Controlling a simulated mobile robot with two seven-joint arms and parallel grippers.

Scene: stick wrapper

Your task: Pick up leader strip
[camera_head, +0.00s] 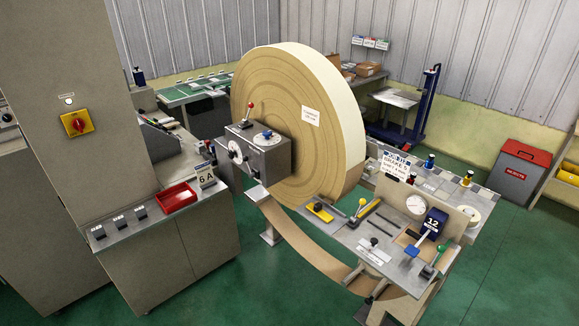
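A large tan paper roll (285,140) stands upright on its edge in the middle of the head view, with a white label on its face. A tan paper strip (300,248) hangs in a curve below the roll and passes to the right, under and beside the grey work table (348,235). No label names it as the leader strip. Part of it is hidden behind the table. Neither of my grippers is in view.
A grey control box (258,150) with knobs stands before the roll. A cabinet with a red tray (177,197) is at left. A red-lidded bin (522,170) stands at right. Green floor is clear at lower right.

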